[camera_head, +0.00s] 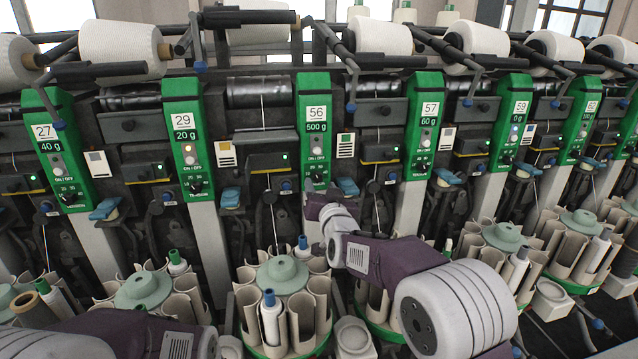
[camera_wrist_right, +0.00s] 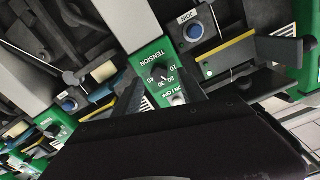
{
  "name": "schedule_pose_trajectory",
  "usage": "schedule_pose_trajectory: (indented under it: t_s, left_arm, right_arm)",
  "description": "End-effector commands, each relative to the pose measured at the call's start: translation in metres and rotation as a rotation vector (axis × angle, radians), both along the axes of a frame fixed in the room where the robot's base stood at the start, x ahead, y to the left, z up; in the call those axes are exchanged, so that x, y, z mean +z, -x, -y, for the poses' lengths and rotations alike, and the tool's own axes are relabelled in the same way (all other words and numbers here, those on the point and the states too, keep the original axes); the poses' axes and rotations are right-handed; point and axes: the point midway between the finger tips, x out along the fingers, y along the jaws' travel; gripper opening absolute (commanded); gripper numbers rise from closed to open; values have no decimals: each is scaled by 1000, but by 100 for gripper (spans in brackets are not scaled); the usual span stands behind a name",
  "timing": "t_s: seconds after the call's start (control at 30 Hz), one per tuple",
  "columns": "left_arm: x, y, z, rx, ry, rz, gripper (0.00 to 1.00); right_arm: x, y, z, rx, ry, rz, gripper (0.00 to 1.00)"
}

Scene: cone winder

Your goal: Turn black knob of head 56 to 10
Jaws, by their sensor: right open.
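The green panel of head 56 (camera_head: 314,86) stands near the middle of the head view, with a "500 g" label and an ON/OFF button. Its black knob (camera_head: 317,177) is low on the panel, just above my right gripper (camera_head: 315,197). In the right wrist view the black knob (camera_wrist_right: 161,74) shows on the green panel (camera_wrist_right: 151,52) beside "TENSION" and a 10-to-40 scale. I cannot read its setting surely. My right gripper (camera_wrist_right: 160,93) is open, its fingers either side of the knob's line. Contact cannot be told. My left gripper is out of view.
Neighbouring panels of head 29 (camera_head: 184,118) and head 57 (camera_head: 425,112) stand either side. Below are bobbin carousels (camera_head: 283,272) with tubes. Large yarn cones (camera_head: 120,48) sit along the top. A blue button (camera_wrist_right: 194,31) and a yellow-edged bracket (camera_wrist_right: 228,57) lie near the knob.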

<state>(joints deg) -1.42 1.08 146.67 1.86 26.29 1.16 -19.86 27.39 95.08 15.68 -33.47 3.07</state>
Motion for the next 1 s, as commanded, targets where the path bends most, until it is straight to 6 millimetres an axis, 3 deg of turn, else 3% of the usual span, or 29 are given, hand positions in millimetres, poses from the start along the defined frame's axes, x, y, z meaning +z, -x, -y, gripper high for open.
schedule_pose_trajectory:
  t_s: [0.2, 0.5, 0.7, 1.0]
  left_arm:
    - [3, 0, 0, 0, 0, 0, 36]
    - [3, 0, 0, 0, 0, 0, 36]
    - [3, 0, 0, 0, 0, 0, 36]
    - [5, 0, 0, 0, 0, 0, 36]
  right_arm:
    - [0, -27, -5, 0, 0, 0, 49]
    - [0, -30, -6, 0, 0, 0, 49]
    - [0, -30, -6, 0, 0, 0, 0]
    - [0, -30, -6, 0, 29, 5, 0]
